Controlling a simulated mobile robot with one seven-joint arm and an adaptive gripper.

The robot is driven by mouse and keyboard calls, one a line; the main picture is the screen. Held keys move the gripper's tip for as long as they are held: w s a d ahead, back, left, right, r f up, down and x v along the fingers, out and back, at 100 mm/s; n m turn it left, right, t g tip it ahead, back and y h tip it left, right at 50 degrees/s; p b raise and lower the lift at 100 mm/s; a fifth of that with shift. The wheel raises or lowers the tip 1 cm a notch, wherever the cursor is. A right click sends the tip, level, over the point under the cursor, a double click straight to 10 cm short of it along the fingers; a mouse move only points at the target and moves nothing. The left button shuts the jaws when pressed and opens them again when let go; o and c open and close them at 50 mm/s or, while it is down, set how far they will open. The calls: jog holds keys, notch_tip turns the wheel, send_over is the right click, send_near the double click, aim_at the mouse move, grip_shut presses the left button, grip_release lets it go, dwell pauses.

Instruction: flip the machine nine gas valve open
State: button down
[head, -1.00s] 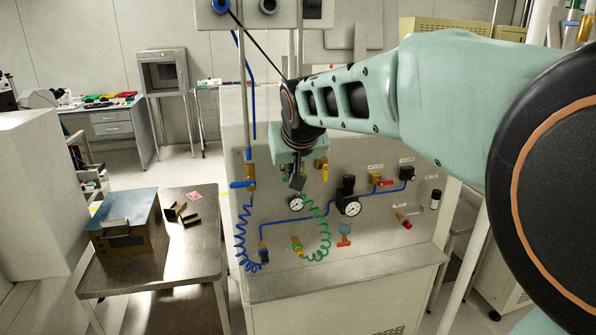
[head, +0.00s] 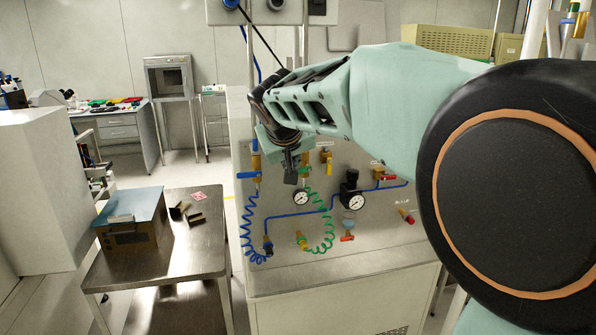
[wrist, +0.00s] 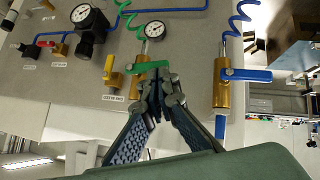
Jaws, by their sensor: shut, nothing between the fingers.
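A grey gas panel (head: 350,240) carries several valves. A brass valve with a green lever (wrist: 146,67) is in the middle of the wrist view, its lever crosswise to the brass body. My gripper (wrist: 154,80) is shut and empty, its fingertips right at this lever; I cannot tell whether they touch. In the head view my gripper (head: 291,175) hides part of this valve. To its right in the wrist view, a brass valve (wrist: 222,95) has a blue lever (wrist: 248,75), also crosswise. A yellow-handled valve (wrist: 112,77) has a label too small to read. Which valve serves machine nine is not readable.
A steel table (head: 190,255) with a blue-topped box (head: 133,220) stands at left.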

jog(key=f+n+t+h+b, duration=0.1)
jog(key=n+h+b, duration=0.1)
jog(key=b, duration=0.4)
jog(key=f+n+t+h+b, duration=0.2)
jog(key=h+b, duration=0.1)
jog(key=b, duration=0.3)
jog(key=f+n+t+h+b, duration=0.2)
jog(key=h+b, duration=0.1)
jog(key=b, duration=0.4)
jog(key=shift+d+f, duration=0.2)
jog(key=shift+a, duration=0.1)
